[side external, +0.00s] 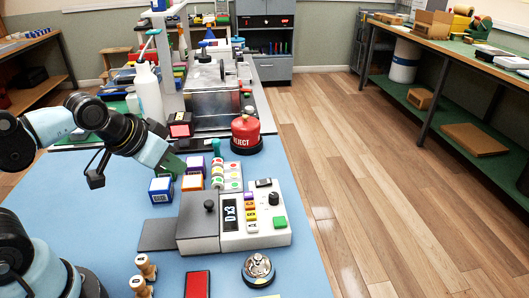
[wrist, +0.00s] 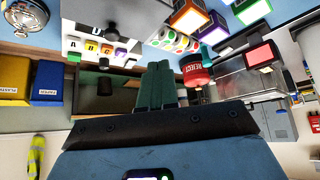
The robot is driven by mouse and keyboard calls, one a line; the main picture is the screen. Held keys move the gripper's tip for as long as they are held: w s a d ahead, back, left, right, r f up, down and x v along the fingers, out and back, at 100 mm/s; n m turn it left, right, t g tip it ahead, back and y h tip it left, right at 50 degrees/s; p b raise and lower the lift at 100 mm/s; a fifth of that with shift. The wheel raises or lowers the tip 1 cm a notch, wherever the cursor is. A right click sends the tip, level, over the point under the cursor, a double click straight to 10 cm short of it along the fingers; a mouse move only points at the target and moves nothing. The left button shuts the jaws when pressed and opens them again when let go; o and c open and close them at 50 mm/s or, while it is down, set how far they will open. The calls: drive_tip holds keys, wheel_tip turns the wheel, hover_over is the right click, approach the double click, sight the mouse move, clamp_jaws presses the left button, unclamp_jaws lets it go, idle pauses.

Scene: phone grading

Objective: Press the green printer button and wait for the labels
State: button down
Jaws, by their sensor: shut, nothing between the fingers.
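The printer (side external: 262,240) is a pale console on the blue table, with a dark display reading about "Dx3", a column of coloured letter buttons and a black knob. Its green button (side external: 279,222) is at the near right corner of the panel. In the wrist view the panel (wrist: 97,45) is at upper left, partly cut off. My gripper (side external: 180,168) is shut and empty, above the table left of and behind the printer, apart from the button. Its green fingers (wrist: 158,84) show in the wrist view. Strips with coloured dots (side external: 217,175) stand behind the printer.
A grey block with a black knob (side external: 198,215) adjoins the printer's left side. Small coloured boxes (side external: 161,190) stand under my gripper. A red REJECT canister (side external: 245,132) and a white pump bottle (side external: 149,94) are farther back. A black round item (side external: 257,268) lies in front.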

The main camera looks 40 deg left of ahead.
drive_tip(key=shift+w+d, duration=0.1)
drive_tip(key=r+m+t+h, duration=0.1)
drive_tip(key=r+m+t, duration=0.1)
drive_tip(key=m, duration=0.9)
hover_over(277, 223)
drive_tip(key=shift+f, duration=0.2)
drive_tip(key=shift+f, duration=4.25)
drive_tip(key=shift+f, duration=0.2)
drive_tip(key=shift+f, duration=0.25)
